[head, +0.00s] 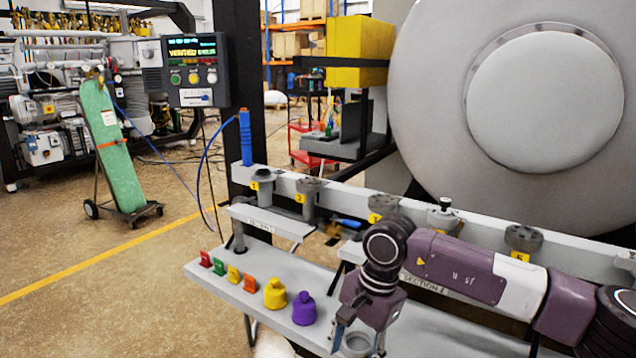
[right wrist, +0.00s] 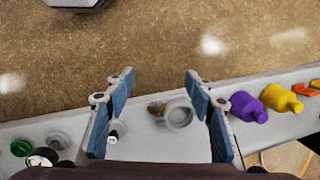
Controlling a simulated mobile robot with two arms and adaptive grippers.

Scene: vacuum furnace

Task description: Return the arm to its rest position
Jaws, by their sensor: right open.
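My right arm reaches in from the right in the head view, over the grey shelf (head: 235,285). Its gripper (head: 360,338) points down above the front of the shelf. In the right wrist view the two blue-padded fingers of the right gripper (right wrist: 157,90) stand wide apart with nothing held between them. A grey ring-shaped holder (right wrist: 180,113) lies on the shelf below and between the fingers. My left gripper is not in view.
A purple knobbed piece (head: 304,308) and a yellow one (head: 275,293) stand left of the gripper, beside several small coloured blocks (head: 234,274). Behind is a rail with numbered grey fittings (head: 383,205) and the large round furnace door (head: 545,100). A control panel (head: 195,70) hangs at left.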

